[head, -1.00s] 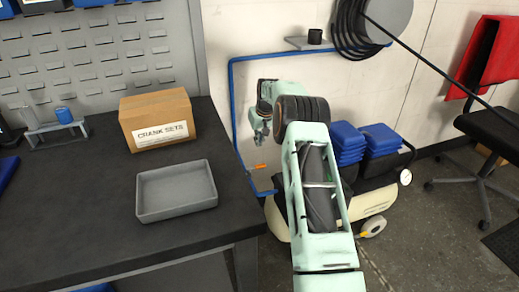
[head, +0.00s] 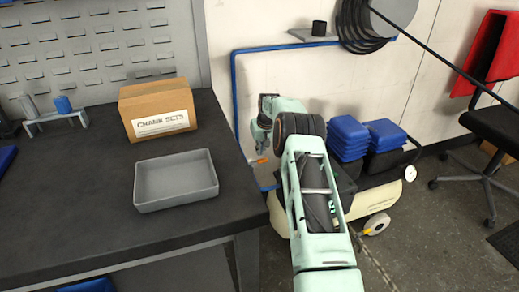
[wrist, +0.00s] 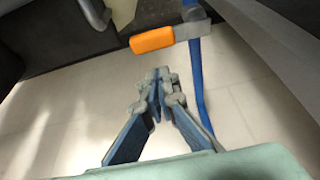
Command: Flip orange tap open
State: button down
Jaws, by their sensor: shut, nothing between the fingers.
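The orange tap handle (head: 262,160) is at the lower end of the blue wall pipe (head: 234,90), low between the workbench and my arm. In the wrist view the orange handle (wrist: 152,39) lies roughly crosswise and points left from a grey valve body (wrist: 190,28) on the blue pipe (wrist: 198,75). My gripper (wrist: 158,77) is shut and empty, its fingertips just below the handle in that picture. A gap shows between them in that picture. In the head view my gripper (head: 257,149) is just above the handle; its fingertips are small and partly unclear there.
The dark workbench (head: 70,210) stands left, with a grey tray (head: 176,202) and a crank sets box (head: 156,108). Pale wall lies behind the pipe.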

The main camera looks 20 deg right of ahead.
jog(key=shift+s, duration=1.15)
jog(key=shift+s+r, duration=0.1)
